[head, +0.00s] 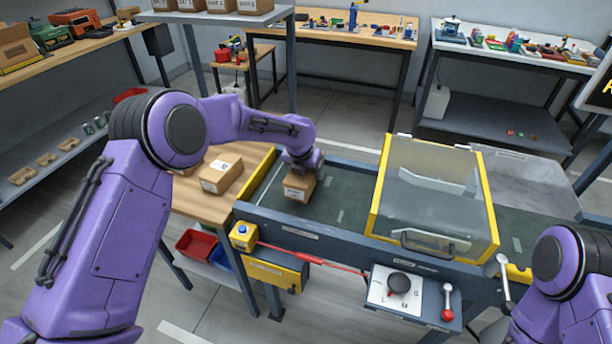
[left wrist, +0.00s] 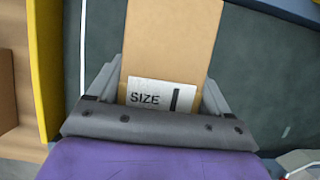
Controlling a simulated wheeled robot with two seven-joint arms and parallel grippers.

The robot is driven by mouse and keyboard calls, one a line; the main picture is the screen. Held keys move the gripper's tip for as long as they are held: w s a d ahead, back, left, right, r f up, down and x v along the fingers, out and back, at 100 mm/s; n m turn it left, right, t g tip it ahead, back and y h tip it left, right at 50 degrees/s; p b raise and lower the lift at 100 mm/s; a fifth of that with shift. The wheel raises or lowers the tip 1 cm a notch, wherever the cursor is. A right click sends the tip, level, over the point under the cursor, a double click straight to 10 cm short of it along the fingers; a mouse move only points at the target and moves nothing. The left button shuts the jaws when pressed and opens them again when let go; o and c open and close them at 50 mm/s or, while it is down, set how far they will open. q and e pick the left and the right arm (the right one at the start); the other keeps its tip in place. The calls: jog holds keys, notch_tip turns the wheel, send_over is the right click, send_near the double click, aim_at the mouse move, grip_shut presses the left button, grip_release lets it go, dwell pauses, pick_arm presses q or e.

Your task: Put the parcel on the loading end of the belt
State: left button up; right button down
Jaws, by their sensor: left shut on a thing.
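The parcel (head: 298,188) is a brown cardboard box with a white label, at the left end of the dark green conveyor belt (head: 345,192). My left gripper (head: 302,165) is over the parcel from above, shut on it. In the left wrist view the parcel (left wrist: 172,45) sits between the two grey fingers, its "SIZE" label facing the camera, with the belt (left wrist: 255,80) around it. I cannot tell whether its underside touches the belt. My right arm shows at the lower right, but its gripper is outside the view.
Another carton (head: 221,174) stands on the wooden table (head: 190,202) left of the belt. A yellow-framed clear guard (head: 435,185) covers the belt's middle. A control box with a black knob (head: 398,283) and lever (head: 447,300) sits at the front. A red cord (head: 310,260) runs along the belt's front side.

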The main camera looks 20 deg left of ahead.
pick_arm(q)
jog(key=shift+f, duration=1.45)
jog(key=o, duration=1.3)
jog(key=shift+c, duration=0.2)
jog(key=b+v, duration=0.1)
jog(key=v, duration=1.1)
jog(key=shift+r, duration=0.1)
